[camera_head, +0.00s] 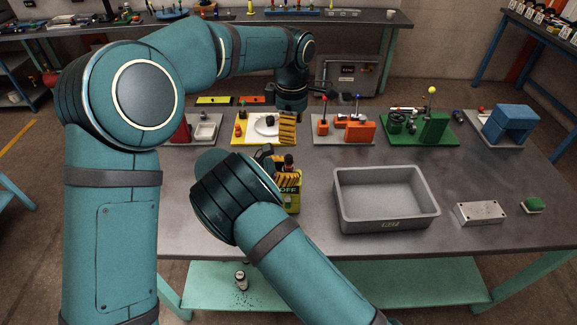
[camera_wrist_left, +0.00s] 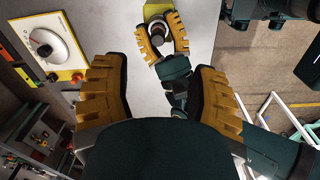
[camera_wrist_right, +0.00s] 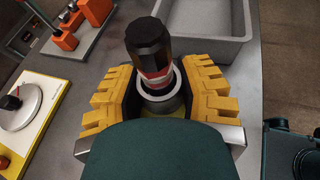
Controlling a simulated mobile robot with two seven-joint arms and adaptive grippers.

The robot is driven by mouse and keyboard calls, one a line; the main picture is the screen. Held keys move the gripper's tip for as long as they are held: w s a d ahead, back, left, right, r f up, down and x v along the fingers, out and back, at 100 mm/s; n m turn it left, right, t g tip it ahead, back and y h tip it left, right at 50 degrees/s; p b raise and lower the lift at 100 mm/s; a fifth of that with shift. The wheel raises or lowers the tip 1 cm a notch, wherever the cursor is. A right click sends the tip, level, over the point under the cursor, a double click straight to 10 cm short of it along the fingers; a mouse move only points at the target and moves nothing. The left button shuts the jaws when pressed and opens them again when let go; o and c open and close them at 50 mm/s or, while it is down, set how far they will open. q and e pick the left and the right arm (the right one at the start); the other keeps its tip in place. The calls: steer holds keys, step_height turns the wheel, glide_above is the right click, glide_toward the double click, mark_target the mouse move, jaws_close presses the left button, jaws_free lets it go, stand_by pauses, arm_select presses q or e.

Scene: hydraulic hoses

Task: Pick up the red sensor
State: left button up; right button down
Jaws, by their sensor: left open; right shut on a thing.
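The red sensor appears to be the upright cylinder with a black top, a red band and a pale ring (camera_wrist_right: 152,50). In the head view its dark top (camera_head: 289,160) shows above a yellow-green block marked OFF (camera_head: 293,200). My right gripper (camera_head: 288,179) is shut around its lower part; the jaws also show in the right wrist view (camera_wrist_right: 160,100). Whether it still sits in the block cannot be told. My left gripper (camera_head: 287,128) is open and empty, higher and farther back; its wide-apart fingers show in the left wrist view (camera_wrist_left: 160,95).
A white dial panel with yellow edging (camera_head: 245,138) lies beside my left gripper. A grey bin (camera_head: 385,222) stands right of my right gripper. A grey metal box (camera_head: 480,212) and green block (camera_head: 532,205) lie farther right. Fixture boards (camera_head: 345,138) line the back.

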mark_target(289, 157)
arm_select(q)
steer(key=shift+o, duration=0.2)
steer(key=shift+w+a+f, duration=0.15)
steer(key=shift+f, duration=2.75)
steer(key=shift+w+a+f, duration=0.1)
steer(key=shift+w+f, duration=0.05)
steer(key=shift+f, duration=2.75)
jaws_close()
